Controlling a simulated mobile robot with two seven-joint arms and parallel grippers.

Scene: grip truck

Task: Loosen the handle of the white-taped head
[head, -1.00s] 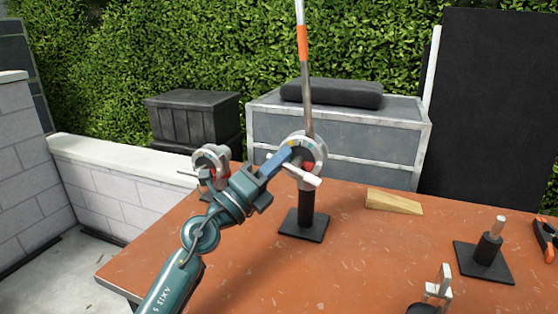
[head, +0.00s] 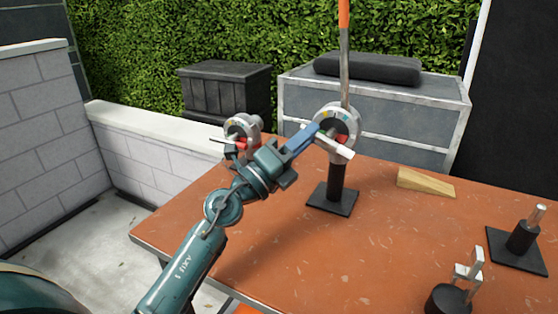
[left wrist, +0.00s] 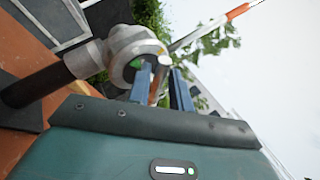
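A grey grip head (head: 338,117) with coloured marks on its ring stands on a black post and square base (head: 333,198). A pole (head: 344,75) with an orange band rises from it. A pale bar handle (head: 335,146) with red beside it crosses the head's front. A second grip head (head: 243,127) stands to the left, partly behind my arm. I cannot clearly pick out white tape on either head. My left gripper (head: 312,131) is at the nearer head's face. In the left wrist view its fingers (left wrist: 162,88) are apart, with a brownish piece between them. My right gripper is out of view.
A wooden wedge (head: 425,182) lies on the orange table (head: 270,265). A black base with a pin (head: 522,238) and a small metal fitting (head: 468,270) stand at the right. A grey case (head: 405,130) and a dark crate (head: 226,88) are behind.

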